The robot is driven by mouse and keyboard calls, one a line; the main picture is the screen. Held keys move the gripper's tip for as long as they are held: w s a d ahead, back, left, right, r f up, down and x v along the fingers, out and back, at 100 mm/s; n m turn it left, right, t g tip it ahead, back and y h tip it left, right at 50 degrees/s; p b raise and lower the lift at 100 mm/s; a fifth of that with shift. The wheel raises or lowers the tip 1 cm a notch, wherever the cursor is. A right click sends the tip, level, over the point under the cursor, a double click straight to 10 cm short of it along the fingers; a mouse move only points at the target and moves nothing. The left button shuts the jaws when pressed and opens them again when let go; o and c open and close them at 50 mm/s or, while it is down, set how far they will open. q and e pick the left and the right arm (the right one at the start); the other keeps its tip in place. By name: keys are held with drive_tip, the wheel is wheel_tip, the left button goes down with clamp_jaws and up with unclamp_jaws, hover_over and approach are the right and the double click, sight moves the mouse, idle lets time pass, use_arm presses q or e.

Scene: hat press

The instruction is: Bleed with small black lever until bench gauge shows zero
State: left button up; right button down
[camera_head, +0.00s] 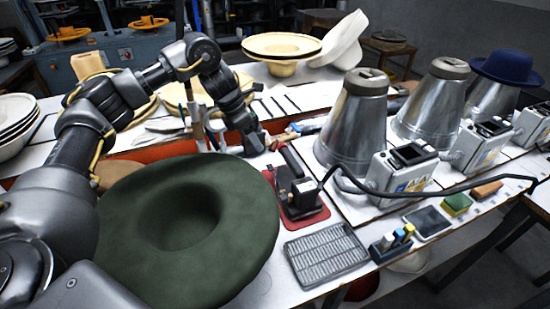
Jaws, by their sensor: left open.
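My left arm reaches in from the left and bends down over the bench. My left gripper (258,143) is open, with its tip low over the bench, just behind a small black device (298,192) on a red mat (318,214). A black bar like a lever or handle (290,160) rises at the back of this device, close to the right of the gripper; I cannot tell whether they touch. I cannot make out a gauge face or its reading. My right gripper is not in view.
A large green felt hat (140,240) fills the front left. Metal cones (355,125) with grey control boxes (400,172) stand to the right. A black hose (450,188) arcs across them. A grey grid tray (326,255) lies in front of the mat.

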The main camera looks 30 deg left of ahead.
sight(270, 167)
use_arm(q)
drive_tip(key=x, duration=0.6)
drive_tip(key=b+x, duration=0.1)
drive_tip(key=x, duration=0.2)
drive_tip(key=shift+s+f, duration=0.2)
drive_tip(key=shift+s, duration=0.1)
drive_tip(key=shift+w+d+f, duration=0.15)
drive_tip(key=shift+w+f, duration=0.05)
drive_tip(key=shift+f, duration=0.3)
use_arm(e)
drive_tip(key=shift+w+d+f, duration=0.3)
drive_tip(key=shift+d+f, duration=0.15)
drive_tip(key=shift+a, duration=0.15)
use_arm(q)
drive_tip(key=shift+c, duration=0.6)
clamp_jaws()
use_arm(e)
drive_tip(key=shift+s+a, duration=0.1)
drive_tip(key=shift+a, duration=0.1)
